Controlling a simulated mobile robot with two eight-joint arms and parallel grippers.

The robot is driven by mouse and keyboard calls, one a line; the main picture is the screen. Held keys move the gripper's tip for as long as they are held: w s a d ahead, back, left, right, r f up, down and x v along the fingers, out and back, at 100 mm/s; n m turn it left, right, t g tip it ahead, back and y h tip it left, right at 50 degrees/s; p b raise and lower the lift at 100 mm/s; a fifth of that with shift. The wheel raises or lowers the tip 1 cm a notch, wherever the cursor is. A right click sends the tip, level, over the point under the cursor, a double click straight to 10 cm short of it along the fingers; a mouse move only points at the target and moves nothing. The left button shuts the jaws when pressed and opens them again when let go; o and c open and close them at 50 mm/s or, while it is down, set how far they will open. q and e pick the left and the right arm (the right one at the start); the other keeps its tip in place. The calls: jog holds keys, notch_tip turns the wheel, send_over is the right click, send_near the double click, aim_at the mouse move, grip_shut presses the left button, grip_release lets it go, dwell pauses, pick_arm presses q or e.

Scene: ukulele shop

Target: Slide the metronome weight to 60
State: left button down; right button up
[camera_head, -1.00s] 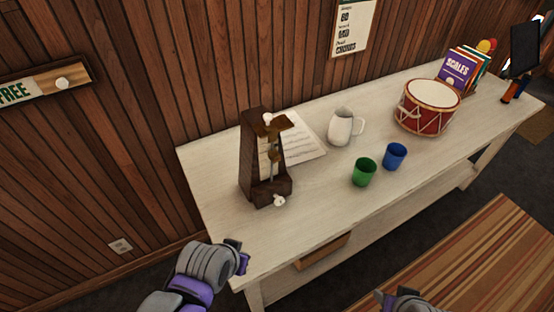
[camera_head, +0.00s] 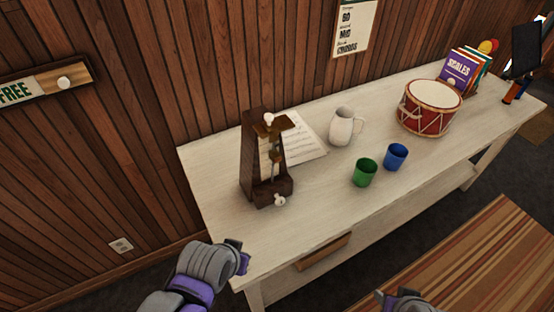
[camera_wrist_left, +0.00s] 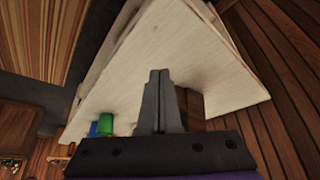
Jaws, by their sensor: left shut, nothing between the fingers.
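A dark wooden metronome (camera_head: 253,160) stands upright near the left end of the pale table. Its front shows a pale scale strip and a thin rod carrying a small brassy weight (camera_head: 276,156). The scale numbers are too small to read. My left gripper (camera_head: 244,256) is in front of the table's left end, below and apart from the metronome. In the left wrist view its fingers (camera_wrist_left: 159,75) are together and empty, with the pale tabletop behind them. A brown block beside them there, partly hidden, looks like the metronome. My right gripper (camera_head: 400,298) barely shows at the bottom edge.
On the table (camera_head: 225,215) are a sheet of music (camera_head: 306,142), white jug (camera_head: 341,127), green cup (camera_head: 364,173), blue cup (camera_head: 396,157), red drum (camera_head: 427,117) and books (camera_head: 460,72). The table's front left is clear. A striped rug (camera_head: 470,260) lies in front.

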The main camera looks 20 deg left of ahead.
pick_arm(q)
jog(key=c, duration=1.6)
grip_release()
jog(key=c, duration=1.3)
grip_release()
jog(key=shift+c, duration=0.2)
jog(key=shift+o, duration=1.2)
jog(key=shift+w+a+f+m, duration=0.1)
jog(key=shift+w+f+m, duration=0.05)
jog(key=shift+m, duration=0.45)
jog(key=o, duration=0.5)
jog(key=w+m+y, duration=0.1)
jog(key=m, duration=0.2)
jog(key=w+a+m+y+b, duration=0.1)
jog(key=w+m+y, duration=0.1)
jog(key=m, duration=0.1)
jog(key=w+m+y+b, duration=0.1)
jog(key=w+m, duration=0.1)
jog(key=m, duration=0.1)
jog(key=shift+a+f+g+y, duration=0.2)
jog(key=shift+a+g+y, duration=0.1)
jog(key=shift+a, duration=0.1)
jog(key=m+t+y+b, duration=0.3)
jog(key=m+t+y, duration=0.5)
jog(key=m, duration=0.9)
send_near(278, 159)
jog(key=p+x, duration=0.1)
jog(key=x, duration=0.8)
jog(key=shift+w+a, duration=0.25)
